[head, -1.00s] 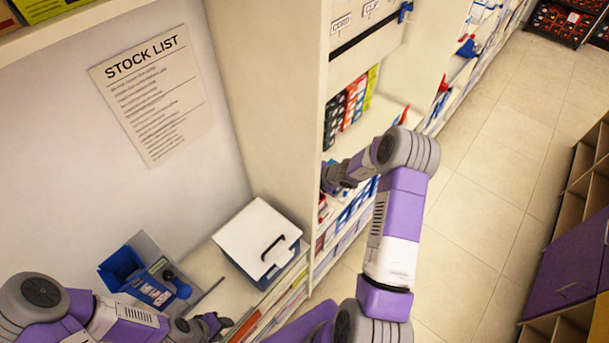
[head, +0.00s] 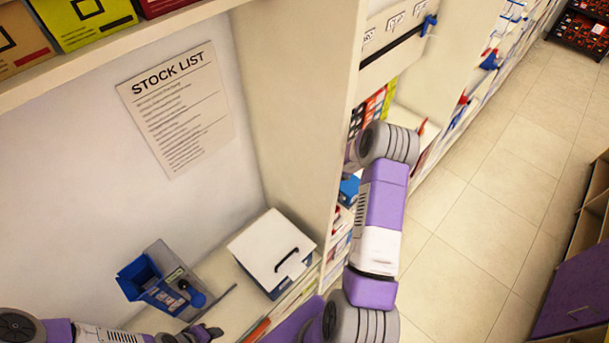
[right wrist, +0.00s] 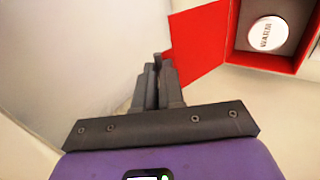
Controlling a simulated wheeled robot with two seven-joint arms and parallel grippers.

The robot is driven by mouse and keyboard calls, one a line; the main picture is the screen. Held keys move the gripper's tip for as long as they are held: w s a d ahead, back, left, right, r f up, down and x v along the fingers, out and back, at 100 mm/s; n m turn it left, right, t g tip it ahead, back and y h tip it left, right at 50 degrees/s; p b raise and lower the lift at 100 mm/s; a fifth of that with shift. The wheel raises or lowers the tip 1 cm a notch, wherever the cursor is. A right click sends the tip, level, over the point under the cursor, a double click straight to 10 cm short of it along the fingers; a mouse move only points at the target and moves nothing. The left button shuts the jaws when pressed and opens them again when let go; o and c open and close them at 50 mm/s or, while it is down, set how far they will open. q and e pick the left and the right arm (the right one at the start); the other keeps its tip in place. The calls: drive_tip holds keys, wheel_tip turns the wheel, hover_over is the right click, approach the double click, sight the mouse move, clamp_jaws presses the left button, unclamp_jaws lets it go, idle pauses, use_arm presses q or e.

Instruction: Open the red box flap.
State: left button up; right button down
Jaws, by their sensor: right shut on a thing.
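In the right wrist view a box (right wrist: 229,45) with a red inside stands at the upper right. Its red flap (right wrist: 196,42) stands out to the left of the opening. A round white piece marked "WARM" (right wrist: 267,34) lies inside. My right gripper (right wrist: 158,62) is shut on the left edge of the flap; the exact grip is small and partly hidden by the fingers. In the head view the right gripper is hidden by my arm and the shelf side. My left gripper (head: 205,333) is low at the left, by the counter; its jaws are unclear.
A shelf side panel (head: 300,110) stands left of my right arm. A white-lidded box (head: 272,250) and a blue dispenser (head: 160,284) stand on the counter. A stock list (head: 178,110) hangs on the wall. The tiled floor (head: 485,210) at the right is clear.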

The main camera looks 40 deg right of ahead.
drive_tip(key=shift+w+r, duration=0.15)
drive_tip(key=shift+w, duration=0.1)
idle(0.3)
drive_tip(key=c, duration=1.2)
unclamp_jaws()
drive_tip(key=shift+s, duration=0.1)
drive_tip(key=v, duration=0.7)
drive_tip(key=shift+r, duration=0.2)
drive_tip(key=shift+s, duration=0.1)
